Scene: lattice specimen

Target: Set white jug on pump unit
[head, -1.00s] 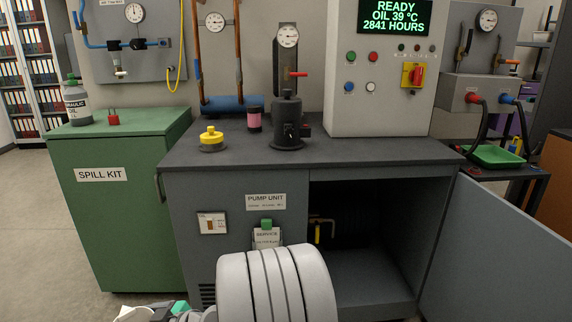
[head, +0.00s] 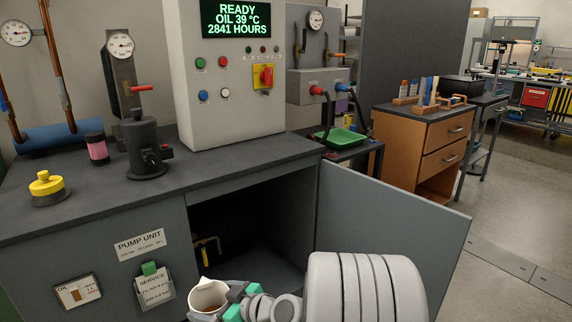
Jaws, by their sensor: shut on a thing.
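The white jug (head: 207,293) is at the bottom of the head view, its open top facing up and some brownish liquid inside. My gripper (head: 240,299), with green finger pads, is shut on the jug from its right side. The jug's lower part is cut off by the frame edge. The pump unit (head: 95,208) is a grey cabinet with a dark flat top, standing behind the jug. The jug appears in front of the cabinet's front, apart from the top.
An open cabinet door (head: 385,215) juts out at right.

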